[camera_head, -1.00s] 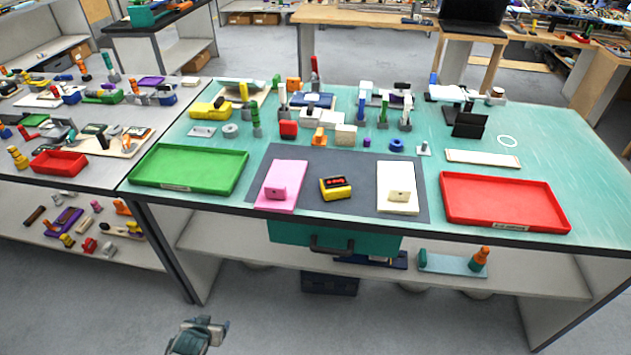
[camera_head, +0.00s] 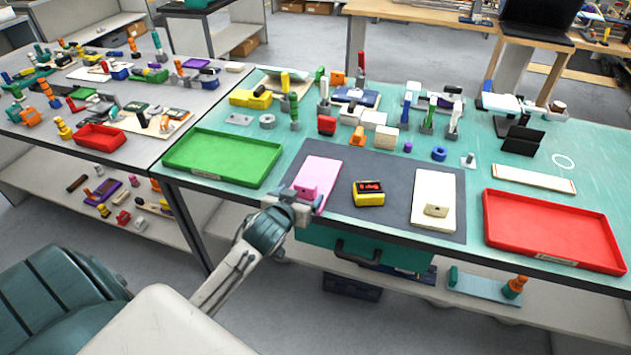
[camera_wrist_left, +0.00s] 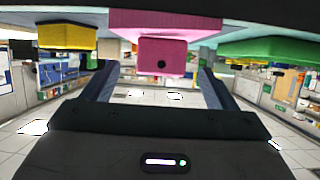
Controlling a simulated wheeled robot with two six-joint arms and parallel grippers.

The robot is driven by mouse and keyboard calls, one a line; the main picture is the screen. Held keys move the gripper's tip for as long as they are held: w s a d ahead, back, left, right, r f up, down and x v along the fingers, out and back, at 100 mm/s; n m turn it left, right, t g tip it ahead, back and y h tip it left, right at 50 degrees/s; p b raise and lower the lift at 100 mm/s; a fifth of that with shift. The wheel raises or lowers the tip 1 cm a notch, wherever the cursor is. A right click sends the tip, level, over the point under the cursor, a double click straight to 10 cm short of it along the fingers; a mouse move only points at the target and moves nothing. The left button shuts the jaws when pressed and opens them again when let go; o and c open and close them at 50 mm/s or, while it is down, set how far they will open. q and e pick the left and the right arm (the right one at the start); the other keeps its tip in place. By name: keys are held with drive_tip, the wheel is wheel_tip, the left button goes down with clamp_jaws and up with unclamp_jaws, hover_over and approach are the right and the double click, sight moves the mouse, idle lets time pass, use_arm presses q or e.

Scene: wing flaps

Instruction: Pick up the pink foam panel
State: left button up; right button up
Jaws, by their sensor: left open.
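The pink foam panel (camera_head: 321,174) lies on the dark grey mat (camera_head: 386,188) at its left side, with a pink block standing up near its front edge. In the left wrist view, the panel (camera_wrist_left: 163,22) shows with its block (camera_wrist_left: 162,57) between and beyond the two fingers. My left gripper (camera_head: 303,203) is at the front edge of the table, close to the pink block. It is open, with its fingers (camera_wrist_left: 157,84) apart on either side of the block; I cannot tell whether they touch it. My right gripper is not in view.
A green tray (camera_head: 268,180) stands left of the mat and a red tray (camera_head: 489,225) right of it. A yellow device (camera_head: 369,199) and a cream panel (camera_head: 434,188) share the mat. Many small parts stand behind. A teal drawer (camera_head: 322,236) hangs under the table edge.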

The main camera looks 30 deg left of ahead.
sight(304, 192)
use_arm(q)
drive_tip(key=p+x, duration=0.2)
drive_tip(key=x, duration=0.3)
drive_tip(key=shift+a+f, duration=0.1)
drive_tip(key=shift+w+f, duration=0.2)
drive_tip(key=shift+w, duration=0.1)
drive_tip(key=shift+s, duration=0.1)
drive_tip(key=shift+c, duration=0.4)
drive_tip(key=c, duration=1)
drive_tip(key=shift+c, duration=0.2)
